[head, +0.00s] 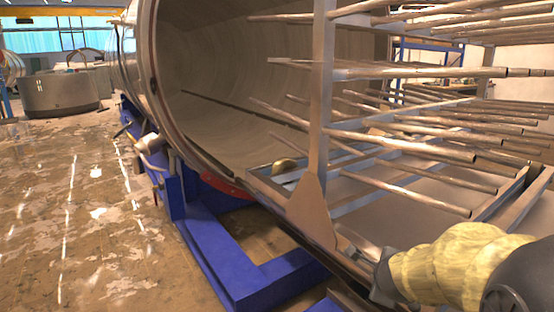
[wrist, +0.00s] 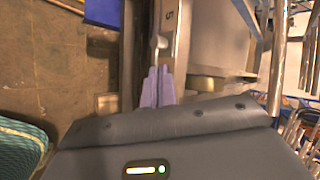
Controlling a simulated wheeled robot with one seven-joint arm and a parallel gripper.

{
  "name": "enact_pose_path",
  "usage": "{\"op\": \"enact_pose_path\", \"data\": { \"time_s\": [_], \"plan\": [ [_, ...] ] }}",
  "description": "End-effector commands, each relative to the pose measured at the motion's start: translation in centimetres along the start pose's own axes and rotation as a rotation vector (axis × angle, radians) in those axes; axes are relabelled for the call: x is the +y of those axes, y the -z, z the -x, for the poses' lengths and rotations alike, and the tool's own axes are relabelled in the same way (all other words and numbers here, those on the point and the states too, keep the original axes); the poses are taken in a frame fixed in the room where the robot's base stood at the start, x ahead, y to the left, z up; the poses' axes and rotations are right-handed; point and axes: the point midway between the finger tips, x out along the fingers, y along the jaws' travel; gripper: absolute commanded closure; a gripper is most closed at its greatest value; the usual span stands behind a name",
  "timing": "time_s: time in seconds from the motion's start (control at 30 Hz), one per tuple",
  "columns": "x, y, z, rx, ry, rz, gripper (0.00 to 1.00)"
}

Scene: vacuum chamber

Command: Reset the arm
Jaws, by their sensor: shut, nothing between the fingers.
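My arm comes in at the lower right of the head view, in a yellow wrinkled sleeve. My gripper (head: 381,278) is at its end, low beside the near rail of the rack frame (head: 307,202). In the wrist view the two lilac fingers of my gripper (wrist: 157,88) lie side by side, shut and empty. They point along a grey metal beam (wrist: 174,50). I cannot tell whether they touch it.
The open round vacuum chamber (head: 240,75) fills the middle of the head view. Several long metal rods (head: 405,145) stick out from the rack above my arm. A blue support frame (head: 225,258) stands below. The floor (head: 65,200) at left is clear.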

Motion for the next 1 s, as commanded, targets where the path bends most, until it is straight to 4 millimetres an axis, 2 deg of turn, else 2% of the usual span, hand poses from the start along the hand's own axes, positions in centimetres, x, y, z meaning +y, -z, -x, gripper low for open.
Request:
{"op": "enact_pose_path", "data": {
  "time_s": [0.1,0.27,0.4,0.6,0.77,1.0],
  "plan": [
    [3.2,-2.1,0.7,-0.092,-0.082,0.356,1.00],
    [8.1,-3.5,2.1,-0.225,-0.189,0.840,1.00],
    [12.2,-3.4,3.6,-0.344,-0.276,1.232,1.00],
    [16.3,-2.2,5.5,-0.488,-0.371,1.660,1.00],
    [18.6,-0.7,6.8,-0.592,-0.436,1.941,1.00],
    [15.5,-1.2,9.7,-0.595,-0.438,1.954,1.00]
  ]
}}
